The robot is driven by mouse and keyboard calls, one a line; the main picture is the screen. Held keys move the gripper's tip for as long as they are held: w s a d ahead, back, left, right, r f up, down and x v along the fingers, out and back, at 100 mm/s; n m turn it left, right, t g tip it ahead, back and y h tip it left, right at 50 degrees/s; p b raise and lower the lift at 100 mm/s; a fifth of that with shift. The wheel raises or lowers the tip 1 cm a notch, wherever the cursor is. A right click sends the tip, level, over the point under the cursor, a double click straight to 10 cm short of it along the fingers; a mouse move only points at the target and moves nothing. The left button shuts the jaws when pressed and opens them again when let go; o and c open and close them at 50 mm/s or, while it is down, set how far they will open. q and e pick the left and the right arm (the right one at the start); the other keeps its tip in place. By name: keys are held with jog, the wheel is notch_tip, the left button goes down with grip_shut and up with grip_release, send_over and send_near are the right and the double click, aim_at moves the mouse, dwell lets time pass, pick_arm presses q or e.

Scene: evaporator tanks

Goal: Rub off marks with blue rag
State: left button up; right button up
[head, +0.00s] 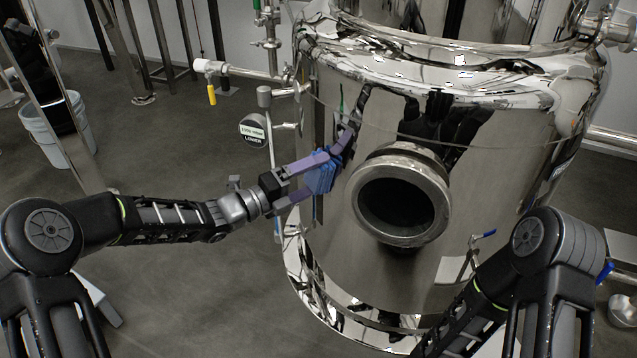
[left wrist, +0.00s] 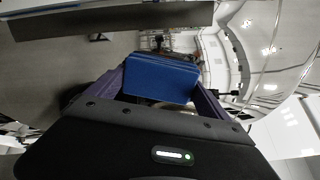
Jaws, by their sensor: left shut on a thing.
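My left gripper (head: 307,180) is shut on a blue rag (head: 322,175), a folded block between its purple fingers. It is at the left side of the shiny steel tank (head: 330,240), left of the round port. The rag looks very close to the tank wall; I cannot tell whether it touches. The left wrist view shows the blue rag (left wrist: 161,78) between the fingers. I cannot make out any marks on the tank among its reflections. My right arm is at the lower right of the head view, its gripper out of view.
An open round port (head: 402,195) sticks out of the tank front, right of my left gripper. A round gauge sign (head: 252,131) and a valve with a yellow handle (head: 211,94) are at the tank's left. A white bucket (head: 55,130) stands far left. Grey floor is clear between.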

pick_arm(q)
jog(key=shift+w+a, duration=0.15)
jog(key=shift+w, duration=0.1)
pick_arm(e)
jog(key=shift+s+f, duration=0.1)
jog(key=shift+s, duration=0.2)
pick_arm(q)
jog(key=shift+w+a, duration=0.1)
jog(key=shift+w+a+f, duration=0.1)
jog(key=shift+w+a, duration=0.95)
jog(key=shift+w, duration=0.2)
jog(key=shift+d+r+p, duration=0.1)
jog(key=shift+r+p, duration=0.3)
jog(key=shift+r, duration=0.75)
pick_arm(e)
jog(key=shift+r, duration=0.35)
pick_arm(q)
jog(key=shift+d, duration=0.1)
